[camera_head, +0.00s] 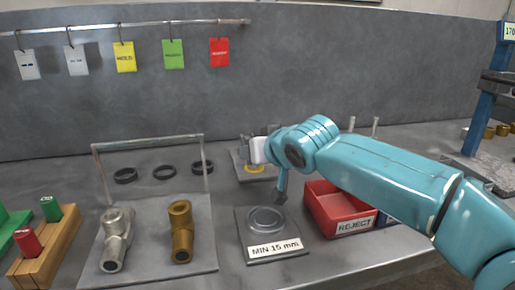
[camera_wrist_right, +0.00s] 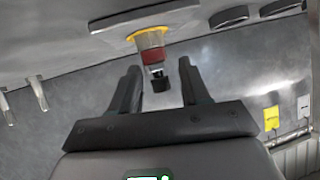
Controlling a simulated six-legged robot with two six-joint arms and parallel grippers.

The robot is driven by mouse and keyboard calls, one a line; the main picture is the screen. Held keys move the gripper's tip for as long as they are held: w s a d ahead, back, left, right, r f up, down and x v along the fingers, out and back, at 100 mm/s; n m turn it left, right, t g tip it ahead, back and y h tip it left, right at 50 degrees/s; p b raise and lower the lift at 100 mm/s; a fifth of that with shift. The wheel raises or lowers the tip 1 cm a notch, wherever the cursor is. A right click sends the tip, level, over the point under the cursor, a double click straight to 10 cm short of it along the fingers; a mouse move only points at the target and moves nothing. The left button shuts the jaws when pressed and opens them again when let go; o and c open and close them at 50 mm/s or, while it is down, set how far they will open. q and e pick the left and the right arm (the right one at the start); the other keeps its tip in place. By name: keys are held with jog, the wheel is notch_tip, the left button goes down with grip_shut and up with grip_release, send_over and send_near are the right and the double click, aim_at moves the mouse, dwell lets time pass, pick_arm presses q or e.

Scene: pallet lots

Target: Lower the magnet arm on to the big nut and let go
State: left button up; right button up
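A small grey stand (camera_head: 238,165) with a yellow ring at its foot is at the back of the bench, partly hidden behind my right arm. In the right wrist view, which is upside down, a short post with a yellow ring, a red band and a black end (camera_wrist_right: 157,77) shows between and beyond the fingers of my right gripper (camera_wrist_right: 160,68). The fingers are apart with dark wall visible on both sides of the post, touching nothing that I can see. I cannot make out the magnet arm or the big nut for certain. My left gripper is not in view.
A red REJECT bin (camera_head: 319,208) stands under my right forearm. A plate marked MIN 15 mm (camera_head: 253,241) lies in front of the stand. A silver fitting (camera_head: 115,240) and a brass fitting (camera_head: 181,232) lie on a panel at left. Coloured tags hang behind.

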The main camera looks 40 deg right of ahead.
jog(key=shift+w+d+f, duration=0.15)
jog(key=shift+d+f, duration=0.1)
jog(key=shift+f, duration=0.05)
jog(key=shift+a+r, duration=0.15)
jog(key=shift+r, duration=0.05)
jog(key=shift+s+a+r, duration=0.1)
jog(key=shift+s+r, duration=0.3)
jog(key=shift+s, duration=0.15)
jog(key=p+v, duration=0.4)
jog(key=v, duration=1.1)
jog(key=shift+p, duration=0.4)
jog(key=shift+f, duration=0.15)
